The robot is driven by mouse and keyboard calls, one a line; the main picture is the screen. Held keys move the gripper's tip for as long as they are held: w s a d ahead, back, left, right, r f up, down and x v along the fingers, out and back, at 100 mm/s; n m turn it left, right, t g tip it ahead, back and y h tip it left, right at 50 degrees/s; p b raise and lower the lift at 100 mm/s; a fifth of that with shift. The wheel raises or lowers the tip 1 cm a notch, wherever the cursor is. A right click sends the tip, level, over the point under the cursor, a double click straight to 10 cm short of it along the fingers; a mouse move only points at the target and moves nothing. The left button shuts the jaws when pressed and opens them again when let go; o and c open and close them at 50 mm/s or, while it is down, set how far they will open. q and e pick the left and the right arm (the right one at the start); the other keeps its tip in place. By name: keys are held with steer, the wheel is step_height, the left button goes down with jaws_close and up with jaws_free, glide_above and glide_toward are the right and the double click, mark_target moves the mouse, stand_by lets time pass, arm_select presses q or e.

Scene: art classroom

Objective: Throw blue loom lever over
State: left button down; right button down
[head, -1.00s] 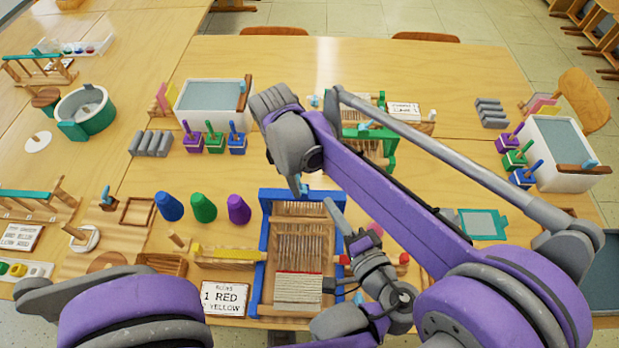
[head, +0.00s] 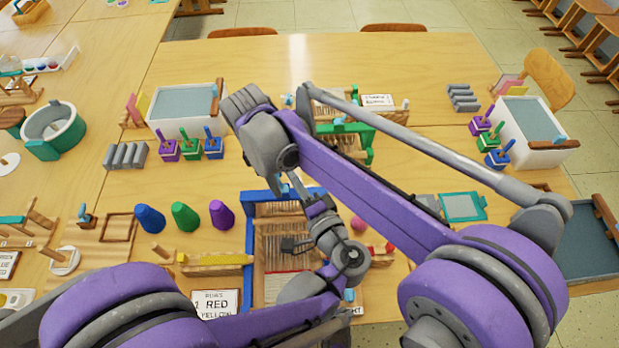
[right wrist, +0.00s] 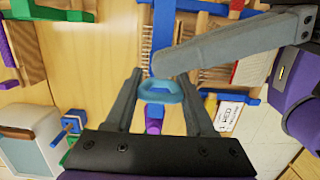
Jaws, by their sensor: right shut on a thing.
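The blue loom (head: 249,235) lies on the table in front of me, with its threaded middle partly hidden by my arms. My right gripper (head: 284,184) points down at the loom's far end. In the right wrist view its fingers are closed around the light-blue loom lever (right wrist: 157,91). In the head view the lever is mostly hidden. My left gripper (head: 304,190) reaches up over the loom from below. A grey finger of it shows close beside the lever in the right wrist view. Whether its jaws are open is unclear.
Blue, green and purple cones (head: 185,216) stand left of the loom. A green loom (head: 362,131) stands beyond it, partly behind my arm. A card (head: 214,304) lies at the near left. White boxes (head: 187,108) stand further back. Bare tabletop lies at the back.

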arm_select(q)
steer(key=shift+s+a+f, duration=0.1)
steer(key=shift+s+a, duration=0.05)
steer(key=shift+a, duration=0.35)
